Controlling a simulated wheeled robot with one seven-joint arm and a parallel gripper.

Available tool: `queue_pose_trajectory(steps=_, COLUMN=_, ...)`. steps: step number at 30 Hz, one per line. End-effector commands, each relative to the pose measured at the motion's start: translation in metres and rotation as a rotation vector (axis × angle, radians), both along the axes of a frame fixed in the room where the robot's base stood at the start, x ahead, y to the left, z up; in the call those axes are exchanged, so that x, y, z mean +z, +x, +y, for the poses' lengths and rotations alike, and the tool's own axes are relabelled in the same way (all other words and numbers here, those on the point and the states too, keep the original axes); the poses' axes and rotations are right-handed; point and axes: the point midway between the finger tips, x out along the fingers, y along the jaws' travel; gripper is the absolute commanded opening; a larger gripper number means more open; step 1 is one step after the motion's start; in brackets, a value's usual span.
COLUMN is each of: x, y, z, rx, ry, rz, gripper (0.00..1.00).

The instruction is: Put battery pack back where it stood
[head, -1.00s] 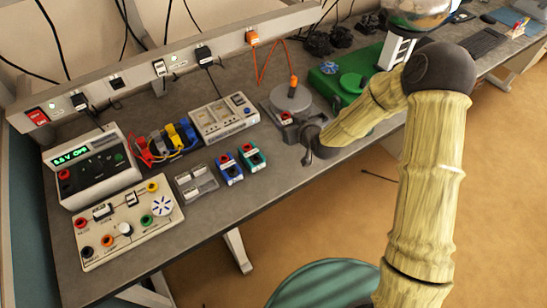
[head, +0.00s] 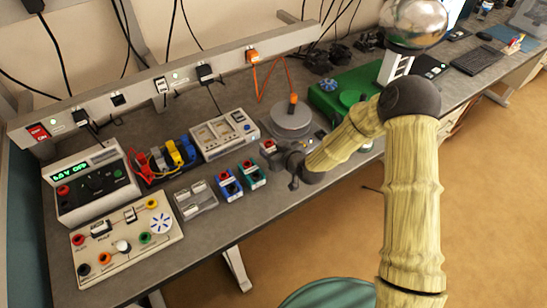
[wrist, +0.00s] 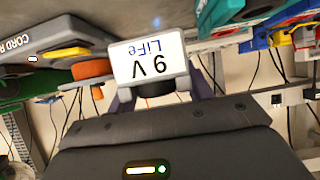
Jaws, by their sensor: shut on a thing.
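My gripper (head: 287,164) is shut on a battery pack with a red part and a white label (head: 268,146). In the wrist view the pack's white face (wrist: 150,62) reads "9 V LiFe", upside down, between the fingers. In the head view the pack is to the right of a blue battery pack (head: 229,185) and a teal battery pack (head: 252,174), which stand side by side on the bench. The held pack's underside is hidden, so I cannot tell if it touches the bench.
A grey compartment tray (head: 196,199) is left of the blue pack. A grey-white device (head: 223,135) stands behind the packs, and a round grey reel (head: 291,120) with an orange cord is behind my gripper. Bare bench (head: 235,214) lies in front of the packs.

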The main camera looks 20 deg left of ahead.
Motion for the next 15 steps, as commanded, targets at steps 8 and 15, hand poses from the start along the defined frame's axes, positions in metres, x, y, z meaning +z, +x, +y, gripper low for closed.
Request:
queue_pose_trajectory(steps=8, x=-0.003, y=0.001, z=0.001, rx=0.000, ry=0.002, rz=-0.004, gripper=0.14)
queue_pose_trajectory(steps=15, x=-0.014, y=0.000, z=0.001, rx=0.000, ry=0.001, rz=0.000, gripper=0.14)
